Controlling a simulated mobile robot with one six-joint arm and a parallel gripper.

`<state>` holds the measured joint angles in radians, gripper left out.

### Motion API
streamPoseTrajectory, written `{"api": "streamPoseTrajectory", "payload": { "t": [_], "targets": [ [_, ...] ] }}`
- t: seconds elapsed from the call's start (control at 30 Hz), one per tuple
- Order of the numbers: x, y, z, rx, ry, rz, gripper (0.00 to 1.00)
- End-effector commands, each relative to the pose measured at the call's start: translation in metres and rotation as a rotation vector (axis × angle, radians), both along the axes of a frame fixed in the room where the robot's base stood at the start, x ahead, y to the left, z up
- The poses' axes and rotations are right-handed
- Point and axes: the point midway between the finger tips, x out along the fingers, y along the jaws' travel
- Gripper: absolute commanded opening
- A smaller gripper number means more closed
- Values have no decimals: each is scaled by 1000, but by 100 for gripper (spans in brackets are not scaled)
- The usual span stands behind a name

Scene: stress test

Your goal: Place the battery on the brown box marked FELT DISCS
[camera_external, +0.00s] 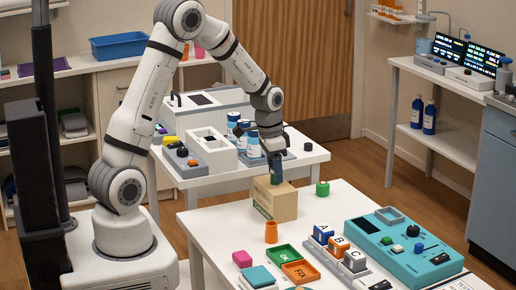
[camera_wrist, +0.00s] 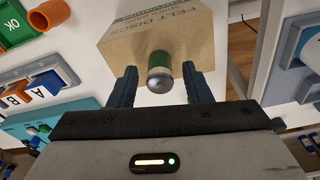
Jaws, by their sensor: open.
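The brown box (camera_external: 283,207) marked FELT DISCS stands on the white table. In the wrist view the box (camera_wrist: 185,40) fills the top middle, its lettering upside down. The battery (camera_wrist: 160,68), green with a silver end, appears to stand upright on the box. My gripper (camera_wrist: 160,82) has its dark fingers apart, one on each side of the battery, with visible gaps between. In the external view my gripper (camera_external: 275,179) points down just over the box, and the battery is hard to tell from the fingers. The battery's base contact is not clear.
Lettered blocks (camera_external: 338,245) and green and orange trays (camera_external: 300,272) lie towards the front. A second table with equipment (camera_external: 230,155) stands behind.

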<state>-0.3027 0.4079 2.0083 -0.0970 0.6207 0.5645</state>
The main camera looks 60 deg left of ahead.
Motion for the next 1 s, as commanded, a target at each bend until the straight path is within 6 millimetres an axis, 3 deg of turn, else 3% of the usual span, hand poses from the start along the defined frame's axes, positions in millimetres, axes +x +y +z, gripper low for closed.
{"api": "streamPoseTrajectory", "payload": {
  "t": [0.23, 0.7, 1.0],
  "targets": [
    [0, 0, 9, 0, -3, 0, 44],
    [-11, 3, 101, 2, -4, 0, 44],
    [-14, 3, 122, 0, 0, 0, 44]
  ]
}}
